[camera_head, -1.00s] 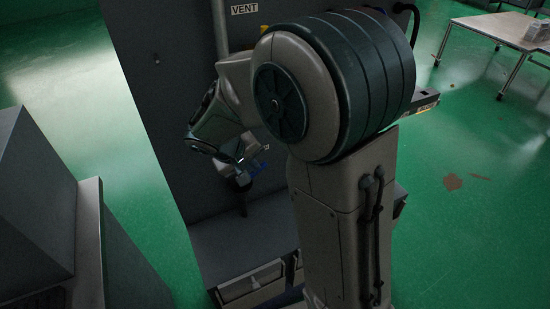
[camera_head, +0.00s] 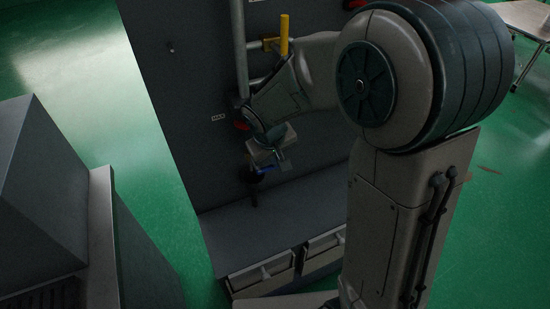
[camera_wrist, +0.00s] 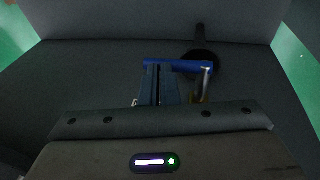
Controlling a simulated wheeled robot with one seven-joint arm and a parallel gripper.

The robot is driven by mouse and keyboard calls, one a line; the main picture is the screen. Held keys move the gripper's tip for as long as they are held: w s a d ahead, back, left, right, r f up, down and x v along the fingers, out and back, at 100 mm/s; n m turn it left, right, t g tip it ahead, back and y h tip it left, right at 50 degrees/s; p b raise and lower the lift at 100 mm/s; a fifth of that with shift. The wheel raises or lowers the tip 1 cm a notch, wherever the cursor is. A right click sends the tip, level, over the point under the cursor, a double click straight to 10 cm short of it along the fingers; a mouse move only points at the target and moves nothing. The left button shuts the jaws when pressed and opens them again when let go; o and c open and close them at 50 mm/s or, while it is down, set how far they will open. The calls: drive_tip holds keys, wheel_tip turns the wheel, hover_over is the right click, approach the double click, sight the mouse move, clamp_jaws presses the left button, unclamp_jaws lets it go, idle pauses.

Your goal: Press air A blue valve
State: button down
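The blue valve (camera_head: 264,169) sits low on the dark panel, with a black body and a pipe pointing down. In the wrist view its blue handle (camera_wrist: 178,65) lies crosswise just beyond my fingers, in front of the round black body (camera_wrist: 200,58). My gripper (camera_head: 281,157) is right above and beside the handle in the head view. In the wrist view my gripper (camera_wrist: 182,78) reaches up to the handle. Whether it touches the handle is unclear. The finger gap is too dark to judge.
A yellow lever (camera_head: 284,36) and grey pipe (camera_head: 238,50) are higher on the panel (camera_head: 185,95). A red part (camera_head: 242,126) is partly hidden by my arm. A ledge (camera_head: 225,228) and drawers (camera_head: 262,275) lie below. A grey cabinet (camera_head: 45,190) stands at left.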

drive_tip(key=shift+s+d+f, duration=0.1)
drive_tip(key=shift+d+f, duration=0.1)
idle(0.3)
drive_tip(key=w+d+p+v, duration=0.1)
drive_tip(key=d+p+v, duration=0.1)
drive_tip(key=v, duration=1.2)
drive_tip(key=shift+d+r+p, duration=0.25)
drive_tip(key=shift+r+p, duration=0.15)
drive_tip(key=shift+p, duration=0.45)
drive_tip(key=shift+w, duration=0.15)
drive_tip(key=s+d+r+m+p, duration=0.1)
drive_tip(key=s+d+m+p, duration=0.1)
drive_tip(key=s+d, duration=0.2)
drive_tip(key=s+d+r+m+y+p, duration=0.1)
drive_tip(key=s+d, duration=0.3)
drive_tip(key=s, duration=0.7)
drive_tip(key=shift+d+r+m+y+p, duration=0.3)
drive_tip(key=shift+r+m+p, duration=0.4)
drive_tip(key=shift+s, duration=0.1)
